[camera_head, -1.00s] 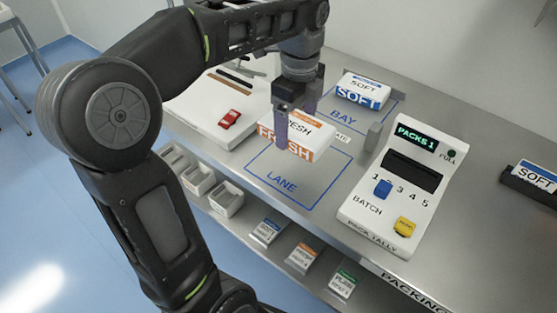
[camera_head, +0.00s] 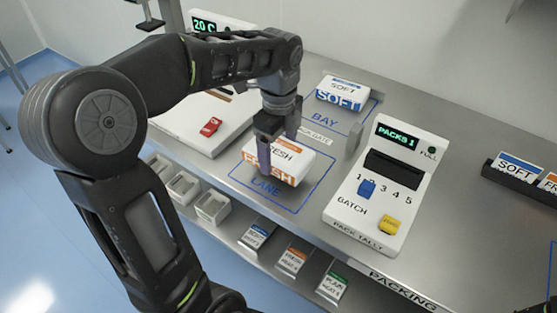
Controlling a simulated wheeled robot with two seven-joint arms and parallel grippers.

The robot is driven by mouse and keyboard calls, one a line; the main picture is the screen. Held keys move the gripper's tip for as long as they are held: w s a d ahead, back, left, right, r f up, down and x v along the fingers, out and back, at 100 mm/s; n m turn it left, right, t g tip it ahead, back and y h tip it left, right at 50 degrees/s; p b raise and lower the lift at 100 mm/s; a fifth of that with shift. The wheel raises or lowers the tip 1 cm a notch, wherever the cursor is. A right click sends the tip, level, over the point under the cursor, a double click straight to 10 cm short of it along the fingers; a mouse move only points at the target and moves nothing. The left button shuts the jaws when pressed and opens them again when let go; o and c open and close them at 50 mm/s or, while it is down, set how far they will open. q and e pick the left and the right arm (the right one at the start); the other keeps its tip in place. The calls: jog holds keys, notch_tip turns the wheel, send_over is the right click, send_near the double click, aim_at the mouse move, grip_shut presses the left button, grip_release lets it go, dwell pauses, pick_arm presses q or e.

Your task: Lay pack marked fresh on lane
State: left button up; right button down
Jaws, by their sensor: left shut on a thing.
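The pack marked FRESH (camera_head: 290,160), white with an orange band, is in my left gripper (camera_head: 278,165), which is shut on it. The pack is over the blue-outlined rectangle marked LANE (camera_head: 266,190) on the steel bench and covers its upper part. I cannot tell whether the pack's underside touches the bench. My left arm reaches in from the left above the pack. My right gripper is not in view.
A pack marked SOFT (camera_head: 342,92) lies in the area marked BAY (camera_head: 325,118), behind the lane. A small upright gate (camera_head: 354,140) stands between them at the right. The pack tally box (camera_head: 388,185) is right of the lane. A dark rack (camera_head: 520,180) holds packs at far right.

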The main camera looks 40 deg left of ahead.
aim_at(279, 161)
pick_arm(q)
notch_tip(279, 161, down, 4)
jog(key=shift+r, duration=0.15)
dwell(0.3)
jog(key=o, duration=1.6)
jog(key=shift+o, duration=0.2)
